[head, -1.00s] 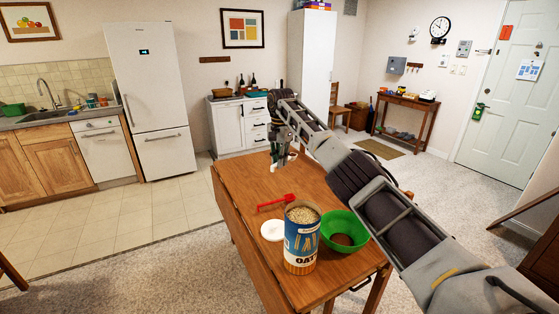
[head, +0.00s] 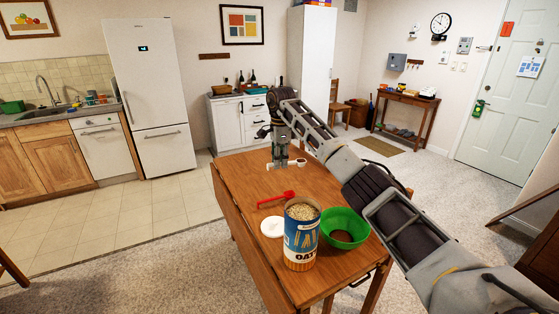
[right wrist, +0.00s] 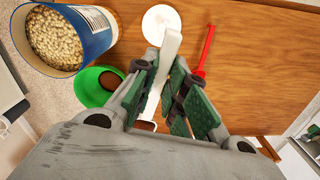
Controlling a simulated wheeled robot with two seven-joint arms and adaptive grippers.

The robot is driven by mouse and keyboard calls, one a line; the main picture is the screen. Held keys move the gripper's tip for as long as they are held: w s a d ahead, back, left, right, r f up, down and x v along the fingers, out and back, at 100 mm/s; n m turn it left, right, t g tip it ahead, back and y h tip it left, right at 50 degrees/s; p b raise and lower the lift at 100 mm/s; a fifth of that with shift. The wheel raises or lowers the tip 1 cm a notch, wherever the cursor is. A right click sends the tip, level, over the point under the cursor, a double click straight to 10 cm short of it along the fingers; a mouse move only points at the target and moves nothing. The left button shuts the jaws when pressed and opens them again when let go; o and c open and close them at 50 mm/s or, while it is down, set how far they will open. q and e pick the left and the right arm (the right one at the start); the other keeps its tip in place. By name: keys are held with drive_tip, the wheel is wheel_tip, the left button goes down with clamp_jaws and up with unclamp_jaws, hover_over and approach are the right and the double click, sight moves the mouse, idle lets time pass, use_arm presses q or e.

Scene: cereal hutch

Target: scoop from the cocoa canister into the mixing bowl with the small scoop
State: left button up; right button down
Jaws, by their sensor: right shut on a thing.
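My right gripper (head: 280,164) is over the far part of the wooden table, shut on a white small scoop (head: 299,162). The scoop's white handle (right wrist: 169,62) runs between the fingers in the right wrist view; its cup is partly hidden there, with a dark brown patch showing. A green bowl (head: 358,220) with something brown in its bottom stands at the table's near right, probably the mixing bowl. I cannot make out a cocoa canister; the open canister (head: 299,240) in view is blue, marked OAT and full of oats. My left gripper is out of view.
A red scoop (head: 276,199) and a white round lid (head: 272,228) lie left of the oat canister. The table's (head: 238,180) left and far areas are mostly clear. My right arm passes above the table's right side.

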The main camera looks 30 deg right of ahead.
drive_tip(key=s+d+f+m, duration=0.1)
drive_tip(key=s+d+m, duration=0.6)
drive_tip(key=s+d, duration=0.35)
drive_tip(key=s+d+f+n, duration=0.1)
drive_tip(key=s, duration=0.7)
drive_tip(key=s+d+f+n, duration=0.1)
drive_tip(key=s+n, duration=0.1)
drive_tip(key=s, duration=0.7)
drive_tip(key=shift+f, duration=0.3)
idle(0.7)
drive_tip(key=shift+s+a+f, duration=0.1)
drive_tip(key=shift+s+a, duration=0.05)
drive_tip(key=shift+s, duration=0.25)
